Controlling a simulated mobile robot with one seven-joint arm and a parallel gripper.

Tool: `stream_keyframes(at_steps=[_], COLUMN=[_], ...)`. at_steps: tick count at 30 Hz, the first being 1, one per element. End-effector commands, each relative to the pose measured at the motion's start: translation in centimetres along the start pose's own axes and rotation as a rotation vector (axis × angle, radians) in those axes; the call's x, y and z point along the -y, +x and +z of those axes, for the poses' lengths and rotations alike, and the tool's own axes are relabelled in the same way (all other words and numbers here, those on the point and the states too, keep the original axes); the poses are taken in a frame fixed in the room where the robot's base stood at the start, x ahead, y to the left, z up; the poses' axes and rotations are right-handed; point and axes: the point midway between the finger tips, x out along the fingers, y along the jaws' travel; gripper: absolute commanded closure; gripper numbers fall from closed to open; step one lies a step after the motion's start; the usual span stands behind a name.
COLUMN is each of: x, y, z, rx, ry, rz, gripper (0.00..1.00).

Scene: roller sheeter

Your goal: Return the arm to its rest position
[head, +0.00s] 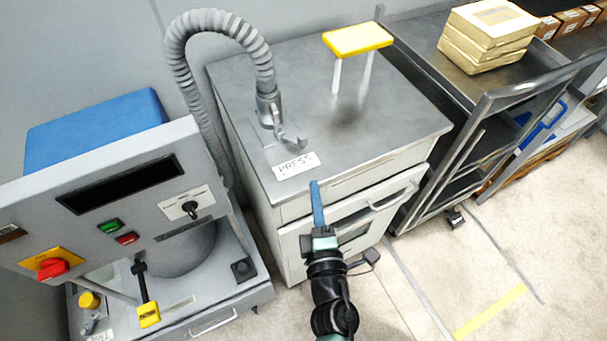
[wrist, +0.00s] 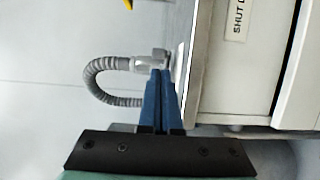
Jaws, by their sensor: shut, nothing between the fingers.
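My gripper (head: 315,188) has blue fingers that are closed together with nothing between them. In the head view it points up and away, in front of the drawer front of the grey-topped cabinet (head: 300,80), close to the front edge and the PRESS label (head: 296,166). My arm reaches in from the bottom of the picture. In the wrist view the shut blue fingers (wrist: 163,75) point toward the grey hose (wrist: 100,75), with the cabinet front (wrist: 240,75) to their right.
The machine panel (head: 120,205) with switches and buttons stands at left. A yellow-topped stand (head: 357,39) and the hose fitting (head: 270,105) rise from the cabinet top. A metal cart (head: 430,60) holding yellow boxes (head: 488,35) stands at right. Floor at lower right is clear.

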Motion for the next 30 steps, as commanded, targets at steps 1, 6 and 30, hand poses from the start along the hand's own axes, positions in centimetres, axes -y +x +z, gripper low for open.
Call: stream_keyframes(at_steps=[1,6,30], x=[0.1,0.1,-36.3], y=[-0.9,-2.5,2.9], z=[0.2,0.8,5.1], rx=[-0.001,-0.001,0.061], ry=[-0.001,0.000,0.776], rz=[-0.002,-0.001,0.631], gripper=[1.00,1.00,1.00])
